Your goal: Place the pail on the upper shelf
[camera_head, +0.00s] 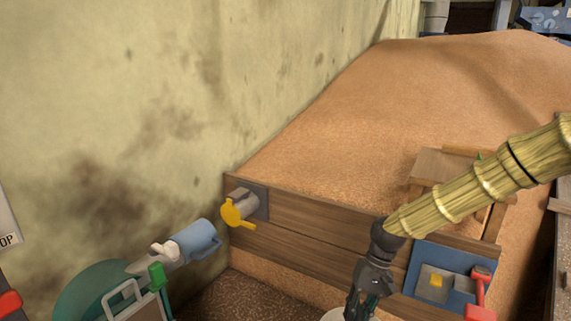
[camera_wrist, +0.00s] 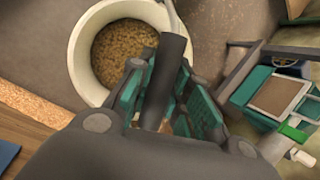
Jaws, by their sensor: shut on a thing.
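My gripper (camera_head: 362,301) points down near the bottom edge of the head view. In the wrist view my gripper (camera_wrist: 158,115) has its green-padded fingers shut around a dark cylindrical bar, which appears to be the pail's handle grip. The white pail (camera_wrist: 78,60) hangs beyond the fingers and holds brown grain. In the head view only a sliver of the pail's pale rim (camera_head: 333,315) shows at the bottom edge. I cannot make out for certain which surface is the upper shelf; a small wooden platform (camera_head: 440,165) stands at the right, partly behind my arm.
A plank wall (camera_head: 300,228) holds back a large grain heap (camera_head: 440,90). A yellow-handled valve (camera_head: 238,210) sticks out of it. A blue panel with a red lever (camera_head: 480,285) is right of my gripper. Green machinery (camera_wrist: 270,95) stands at the right in the wrist view.

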